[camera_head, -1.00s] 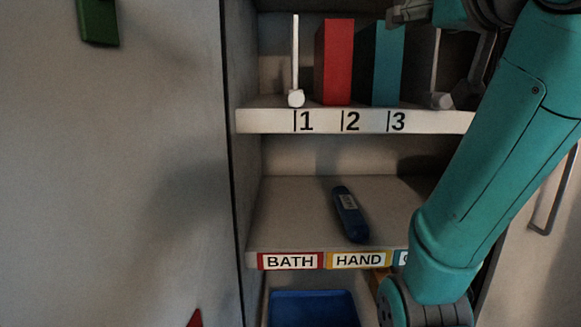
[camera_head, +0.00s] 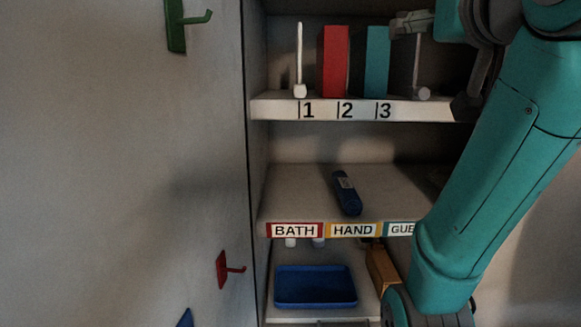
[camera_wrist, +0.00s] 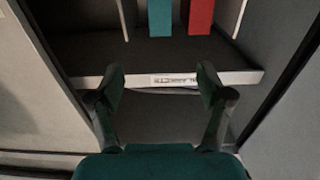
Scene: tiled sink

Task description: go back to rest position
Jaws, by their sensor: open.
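My gripper (camera_wrist: 161,84) is open and empty in the wrist view, its two fingers spread in front of a shelf edge (camera_wrist: 175,79). In the head view my gripper (camera_head: 411,24) shows only partly at the upper right, in front of the upper shelf's right part. My teal arm fills the right side there and hides the right end of the shelves.
The numbered upper shelf (camera_head: 365,107) holds a red block (camera_head: 333,62) and a teal block (camera_head: 376,62). A dark blue object (camera_head: 347,193) lies on the labelled shelf below. A blue tray (camera_head: 315,287) sits lower. Green (camera_head: 176,28) and red (camera_head: 222,269) hooks stick out at left.

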